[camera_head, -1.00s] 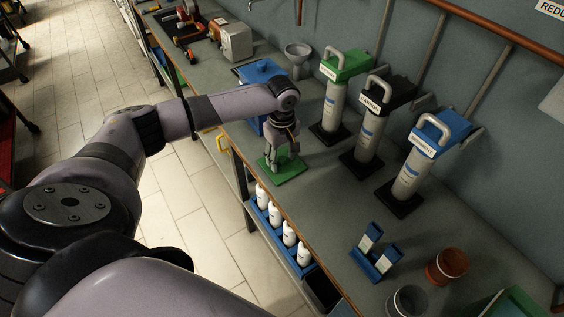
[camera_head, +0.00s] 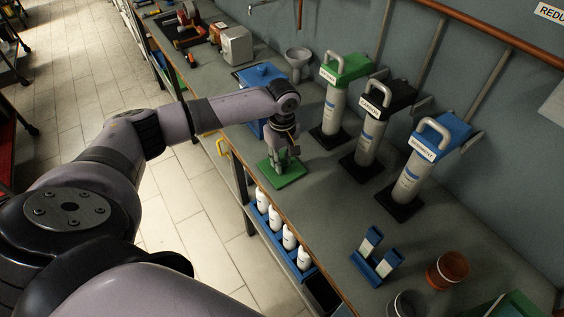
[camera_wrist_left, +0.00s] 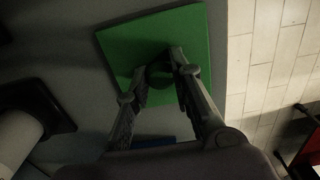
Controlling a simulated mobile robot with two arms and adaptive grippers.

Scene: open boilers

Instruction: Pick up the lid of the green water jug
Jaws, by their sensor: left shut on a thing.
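A flat green square lid (camera_head: 294,177) lies near the front edge of the grey bench. It also shows in the left wrist view (camera_wrist_left: 122,46), with a dark round knob (camera_wrist_left: 160,76) on it. My left gripper (camera_head: 281,160) points down over the middle of the lid. In the left wrist view its fingers (camera_wrist_left: 162,68) are on both sides of the knob, shut on it. The lid looks flat and level. I cannot make out a green jug body under it. My right gripper is not in view.
A blue container (camera_head: 248,75) stands behind my left forearm. Three upright cylinders with green (camera_head: 345,67), black (camera_head: 383,94) and blue (camera_head: 445,132) tops stand to the right. White bottles (camera_head: 289,238) sit below the bench edge. A blue holder (camera_head: 374,262) and orange pot (camera_head: 447,270) are front right.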

